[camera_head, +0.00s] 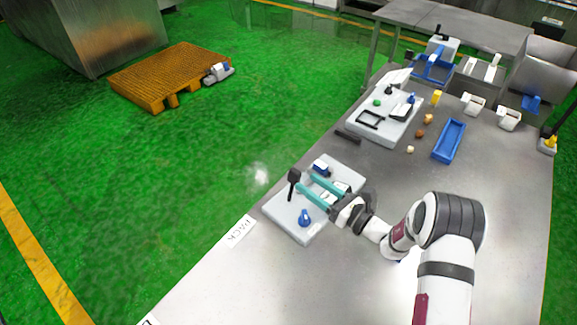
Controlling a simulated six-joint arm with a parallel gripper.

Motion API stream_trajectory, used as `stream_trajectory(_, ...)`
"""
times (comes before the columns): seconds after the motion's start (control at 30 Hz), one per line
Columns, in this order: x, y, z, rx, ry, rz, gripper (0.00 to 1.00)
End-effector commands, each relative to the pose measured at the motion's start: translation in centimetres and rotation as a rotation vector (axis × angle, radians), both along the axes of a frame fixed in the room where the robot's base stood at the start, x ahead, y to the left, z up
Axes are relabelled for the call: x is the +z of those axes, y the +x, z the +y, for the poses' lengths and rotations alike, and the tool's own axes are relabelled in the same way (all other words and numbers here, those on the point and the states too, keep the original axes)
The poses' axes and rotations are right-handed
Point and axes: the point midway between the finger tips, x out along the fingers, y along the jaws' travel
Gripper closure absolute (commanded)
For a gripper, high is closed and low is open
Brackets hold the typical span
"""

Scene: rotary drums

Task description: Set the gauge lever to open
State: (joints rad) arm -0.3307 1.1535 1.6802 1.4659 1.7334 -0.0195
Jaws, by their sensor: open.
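A light grey panel (284,216) lies on the near left part of the metal table. A black-knobbed lever (293,178) stands up at its left edge. A blue handle (305,218) sits at its front, and a dark blue part (321,168) at its back. I cannot tell from labels which of these is the gauge lever. My gripper (305,183) reaches over the panel from the right. Its two teal fingers are apart with nothing seen between them, and their tips point at the black-knobbed lever. Whether they touch it I cannot tell. The fingers hide part of the panel.
A second grey panel (371,134) with a black frame, green knob and blue handle lies farther back. A blue tray (449,141) and several small blocks lie right of it. A "PACK" label (240,231) marks the table's left edge. The table front (240,290) is clear.

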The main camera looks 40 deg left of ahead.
Motion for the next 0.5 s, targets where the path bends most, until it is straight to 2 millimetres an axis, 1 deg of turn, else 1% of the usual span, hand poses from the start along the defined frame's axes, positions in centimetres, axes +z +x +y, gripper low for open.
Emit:
stream_trajectory(0.03,0.0,0.0,1.4,0.005,0.000,-0.002,0.43)
stream_trajectory(0.1,0.0,0.2,3.1,0.005,-0.001,-0.002,0.43)
stream_trajectory(0.23,0.0,0.5,5.9,0.004,-0.001,-0.002,0.43)
stream_trajectory(0.3,0.0,0.7,6.9,0.003,-0.001,-0.002,0.43)
stream_trajectory(0.4,0.0,0.8,8.0,0.002,-0.001,-0.001,0.43)
stream_trajectory(0.5,0.0,0.9,8.5,0.001,-0.002,0.000,0.43)
